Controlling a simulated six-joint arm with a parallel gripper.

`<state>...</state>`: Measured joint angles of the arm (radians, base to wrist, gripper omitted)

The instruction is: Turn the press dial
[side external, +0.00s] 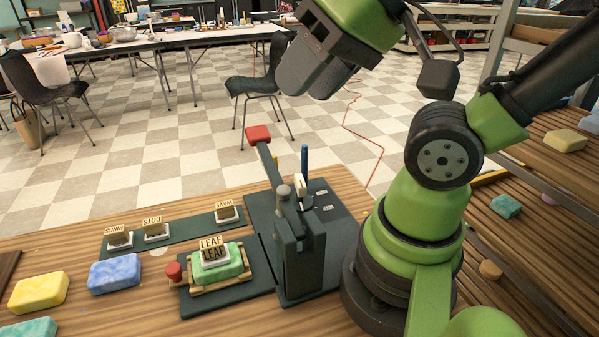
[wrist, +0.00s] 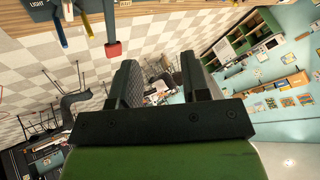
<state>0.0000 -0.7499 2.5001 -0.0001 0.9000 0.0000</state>
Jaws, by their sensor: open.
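The dark green press (side external: 300,248) stands on the wooden table, with a lever ending in a red grip (side external: 258,133). A dark base plate with small white labels (side external: 327,208) lies to its right. A small dark round part with a pale piece (side external: 303,190) stands there; I cannot tell for certain that it is the dial. My gripper (side external: 312,80) is high above the table, up and right of the red grip, apart from the press. In the wrist view my gripper (wrist: 160,78) has its fingers apart with nothing between them. A red grip (wrist: 113,49) shows at the top there.
A LEAF stamp (side external: 213,249) sits on green soap (side external: 232,266) in a wooden frame left of the press. Several stamps stand on a dark strip (side external: 188,233) behind. Blue (side external: 115,271) and yellow (side external: 39,291) soaps lie at left. A blue rod (side external: 304,160) stands upright behind the press.

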